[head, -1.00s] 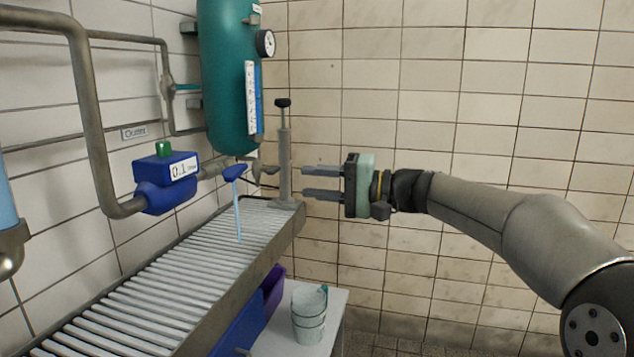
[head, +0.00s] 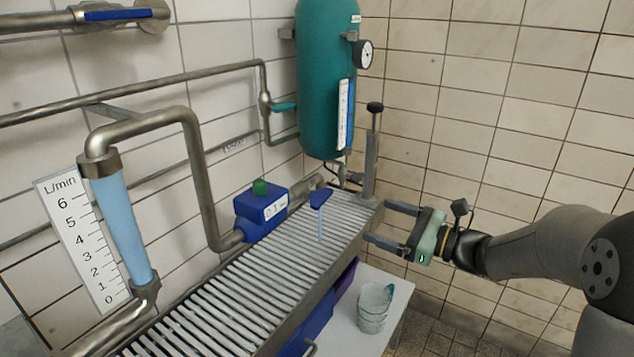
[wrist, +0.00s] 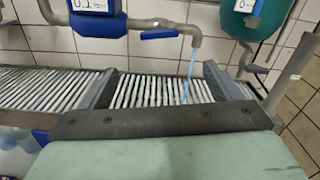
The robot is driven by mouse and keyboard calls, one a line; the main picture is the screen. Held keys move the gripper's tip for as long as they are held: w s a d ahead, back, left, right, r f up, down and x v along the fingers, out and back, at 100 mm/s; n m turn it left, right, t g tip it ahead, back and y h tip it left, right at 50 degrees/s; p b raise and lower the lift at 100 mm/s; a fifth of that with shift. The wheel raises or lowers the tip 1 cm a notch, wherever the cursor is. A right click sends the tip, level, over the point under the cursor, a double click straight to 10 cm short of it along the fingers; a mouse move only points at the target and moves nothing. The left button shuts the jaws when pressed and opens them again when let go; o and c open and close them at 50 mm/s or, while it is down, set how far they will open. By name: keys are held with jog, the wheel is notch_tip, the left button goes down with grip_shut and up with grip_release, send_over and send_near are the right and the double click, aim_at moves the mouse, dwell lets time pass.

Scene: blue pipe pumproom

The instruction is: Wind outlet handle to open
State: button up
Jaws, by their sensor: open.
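A blue lever handle (head: 320,198) sits on the outlet pipe past the blue meter. It also shows in the wrist view (wrist: 159,33), lying along the pipe. A thin pale-blue water stream (head: 320,228) falls from the outlet to the slatted grate; it shows in the wrist view (wrist: 188,70) too. My gripper (head: 378,220) is open and empty, to the right of the handle near the grate's far right corner. In the wrist view my gripper's fingers (wrist: 160,85) are spread wide over the grate, with the handle beyond them. Nothing touches the handle.
The blue meter (head: 262,213) and slatted grate (head: 225,305) lie left. An upright pump post (head: 371,160) stands close to my fingers, before a teal tank (head: 325,80). A tube flow gauge (head: 122,225) is at left. Stacked buckets (head: 373,305) stand on a low white table.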

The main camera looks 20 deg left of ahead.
aim_at(317, 199)
jog(key=x, duration=1.7)
jog(key=shift+s, duration=0.1)
jog(key=shift+f+b, duration=0.1)
jog(key=shift+b, duration=0.25)
jog(key=c, duration=1)
